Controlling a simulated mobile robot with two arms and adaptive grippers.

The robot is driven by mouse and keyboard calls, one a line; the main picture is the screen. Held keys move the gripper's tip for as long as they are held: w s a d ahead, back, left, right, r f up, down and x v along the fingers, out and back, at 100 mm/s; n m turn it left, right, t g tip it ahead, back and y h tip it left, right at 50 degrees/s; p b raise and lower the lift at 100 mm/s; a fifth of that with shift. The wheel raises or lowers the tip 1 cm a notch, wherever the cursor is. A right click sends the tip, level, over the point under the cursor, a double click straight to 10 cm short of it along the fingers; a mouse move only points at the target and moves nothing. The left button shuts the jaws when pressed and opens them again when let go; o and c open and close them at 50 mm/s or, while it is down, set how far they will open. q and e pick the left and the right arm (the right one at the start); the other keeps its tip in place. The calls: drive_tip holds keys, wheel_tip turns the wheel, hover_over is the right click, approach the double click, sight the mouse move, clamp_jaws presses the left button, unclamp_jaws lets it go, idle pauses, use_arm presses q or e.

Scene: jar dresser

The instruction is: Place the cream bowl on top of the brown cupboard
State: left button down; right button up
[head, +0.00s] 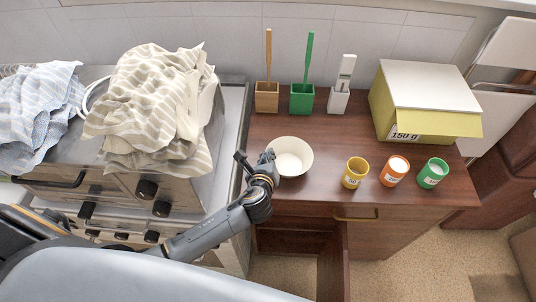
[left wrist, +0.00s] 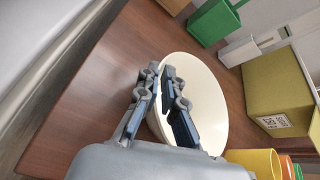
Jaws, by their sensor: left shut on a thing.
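The cream bowl (head: 291,157) is upright over the left front part of the brown cupboard's top (head: 322,187). I cannot tell whether its base touches the wood. My left gripper (head: 267,158) is shut on the bowl's near-left rim. In the left wrist view the fingers (left wrist: 163,88) straddle the rim of the bowl (left wrist: 205,100), and part of its wall is hidden behind them. My right gripper is not in view.
Yellow (head: 355,172), orange (head: 394,170) and green (head: 432,173) cups stand right of the bowl. Three small holders, including a green one (head: 302,98), stand behind. A yellow box (head: 425,101) is at back right. An open drawer (head: 334,262) is below. A stove (head: 185,190) with cloths is left.

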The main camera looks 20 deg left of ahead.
use_arm(q)
drive_tip(key=c, duration=1.5)
unclamp_jaws()
drive_tip(key=b+v, duration=0.1)
drive_tip(key=v, duration=1.1)
drive_tip(key=shift+d+r, duration=0.1)
